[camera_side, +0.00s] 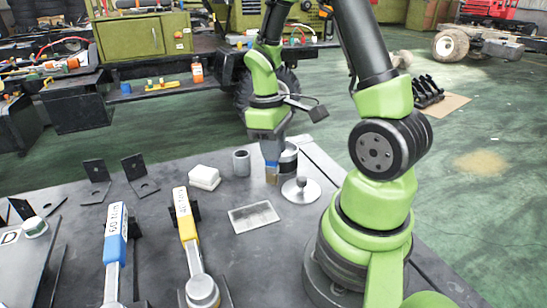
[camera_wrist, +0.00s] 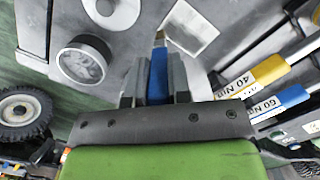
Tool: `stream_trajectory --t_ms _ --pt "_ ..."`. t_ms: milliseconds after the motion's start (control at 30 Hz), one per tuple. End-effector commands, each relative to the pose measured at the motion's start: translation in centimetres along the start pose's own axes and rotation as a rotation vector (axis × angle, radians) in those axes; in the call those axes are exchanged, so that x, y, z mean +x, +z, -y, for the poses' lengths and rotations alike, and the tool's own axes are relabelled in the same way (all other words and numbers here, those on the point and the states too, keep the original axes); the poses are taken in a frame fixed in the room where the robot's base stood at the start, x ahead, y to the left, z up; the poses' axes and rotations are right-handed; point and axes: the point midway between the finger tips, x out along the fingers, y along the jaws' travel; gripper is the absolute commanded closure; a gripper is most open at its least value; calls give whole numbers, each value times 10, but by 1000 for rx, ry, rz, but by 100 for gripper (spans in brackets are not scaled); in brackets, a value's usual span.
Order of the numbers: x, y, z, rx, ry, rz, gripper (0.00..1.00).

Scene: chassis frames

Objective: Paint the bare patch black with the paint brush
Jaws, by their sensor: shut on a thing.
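My gripper (camera_side: 271,155) points down over the right part of the dark table and is shut on the blue-handled paint brush (camera_wrist: 158,75). The brush hangs upright, its tan bristles (camera_side: 271,176) pointing down. A light rectangular plate with a grey middle (camera_side: 254,217), which looks like the bare patch, lies flat in front and left of the brush; it also shows in the wrist view (camera_wrist: 188,27). A dark round can (camera_side: 289,160) stands close behind the brush, its open top (camera_wrist: 85,62) left of the gripper in the wrist view. I cannot tell whether the bristles carry paint.
A pale disc with a round piece on it (camera_side: 300,190) lies right of the brush. A grey cup (camera_side: 241,163) and a white block (camera_side: 204,177) stand left. Yellow (camera_side: 186,215) and blue (camera_side: 116,235) wrenches and metal brackets (camera_side: 140,177) lie farther left.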

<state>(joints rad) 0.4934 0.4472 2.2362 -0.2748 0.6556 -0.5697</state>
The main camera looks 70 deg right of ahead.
Motion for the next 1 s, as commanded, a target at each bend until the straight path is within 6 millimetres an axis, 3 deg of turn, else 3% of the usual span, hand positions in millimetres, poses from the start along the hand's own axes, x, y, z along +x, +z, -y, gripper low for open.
stream_trajectory --t_ms 267,1000 --pt "-14 2 0 0 0 0 100" --pt "-14 2 0 0 -1 0 100"
